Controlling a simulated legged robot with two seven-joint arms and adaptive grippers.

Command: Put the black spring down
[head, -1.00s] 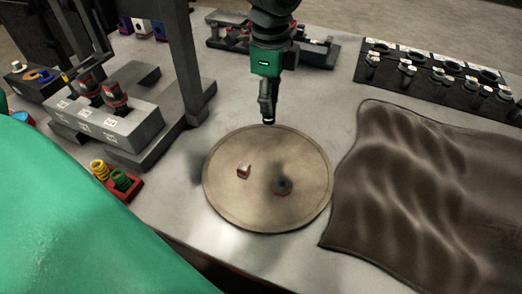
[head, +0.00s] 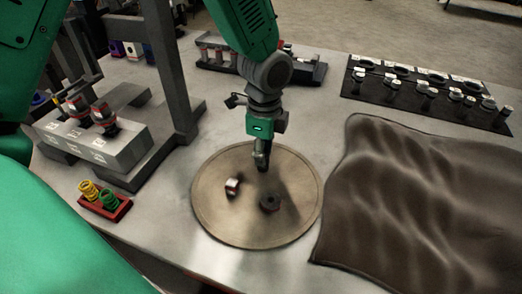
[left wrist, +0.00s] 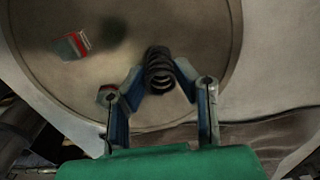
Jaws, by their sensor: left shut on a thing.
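The black spring (left wrist: 160,72) is a dark coil between the fingers of my left gripper (left wrist: 158,85) in the left wrist view. In the head view my left gripper (head: 262,166) points down over the upper middle of the round tan plate (head: 222,225). The spring is hard to make out there against the dark fingers. The plate also fills much of the left wrist view (left wrist: 200,25). Whether the spring touches the plate is unclear. My right gripper is not in view.
A brown cloth (head: 400,210) lies right of the plate. A red tray (head: 121,212) with yellow and green springs stands left. A grey block fixture (head: 110,150) is behind it.

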